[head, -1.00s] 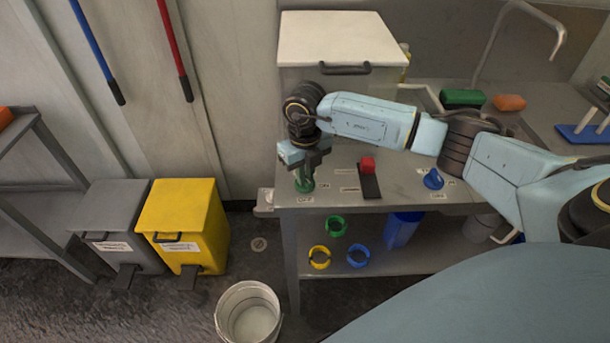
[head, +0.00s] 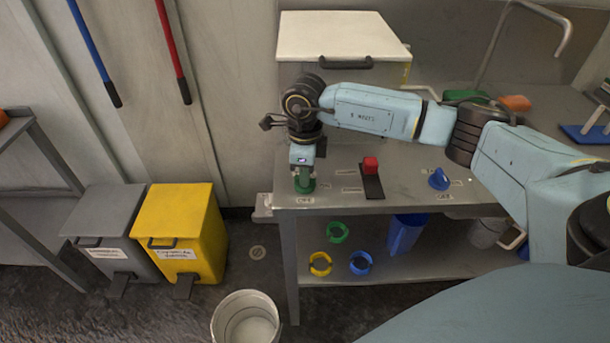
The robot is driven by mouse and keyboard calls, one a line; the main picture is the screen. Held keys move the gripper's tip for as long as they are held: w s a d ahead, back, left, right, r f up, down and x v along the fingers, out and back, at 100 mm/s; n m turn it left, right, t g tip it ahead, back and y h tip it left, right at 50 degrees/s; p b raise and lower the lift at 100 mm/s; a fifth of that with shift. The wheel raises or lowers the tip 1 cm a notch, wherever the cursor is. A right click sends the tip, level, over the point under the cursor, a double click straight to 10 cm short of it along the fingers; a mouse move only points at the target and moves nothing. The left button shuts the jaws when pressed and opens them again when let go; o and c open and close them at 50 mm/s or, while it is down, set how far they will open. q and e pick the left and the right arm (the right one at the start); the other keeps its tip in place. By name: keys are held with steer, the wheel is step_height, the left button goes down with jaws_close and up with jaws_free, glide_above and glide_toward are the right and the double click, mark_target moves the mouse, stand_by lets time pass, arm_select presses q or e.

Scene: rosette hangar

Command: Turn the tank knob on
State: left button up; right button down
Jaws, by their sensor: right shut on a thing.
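A green knob (head: 304,185) stands at the front left corner of the grey counter (head: 330,198), with a small label just in front of it. My right gripper (head: 303,172) points down and is shut on the green knob; its wrist and fingers hide the knob's upper part. A blue knob (head: 439,179) sits farther right on the counter, with small labels around it. A red switch (head: 371,164) on a dark plate lies between the two knobs. I cannot tell from the picture which knob belongs to a tank. My left gripper is not in view.
A white box (head: 343,40) with a dark handle stands at the back of the counter. Yellow (head: 175,220) and grey (head: 117,225) bins and a white bucket (head: 247,318) stand on the floor to the left. Coloured rings and a blue container (head: 405,234) are on the lower shelf.

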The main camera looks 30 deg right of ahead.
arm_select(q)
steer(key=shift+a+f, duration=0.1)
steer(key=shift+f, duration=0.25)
arm_select(e)
steer(key=shift+n, duration=0.7)
steer(key=shift+w+r+n+b, duration=0.1)
steer(key=shift+n+b, duration=0.2)
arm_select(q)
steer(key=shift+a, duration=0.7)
arm_select(e)
steer(key=c, duration=1.4)
jaws_free()
steer(key=shift+c, duration=0.2)
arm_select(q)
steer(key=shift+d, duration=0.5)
arm_select(e)
steer(key=shift+r, duration=0.2)
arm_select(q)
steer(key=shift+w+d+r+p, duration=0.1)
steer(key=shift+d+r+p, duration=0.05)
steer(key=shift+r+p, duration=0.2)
arm_select(e)
step_height(320, 180, up, 13)
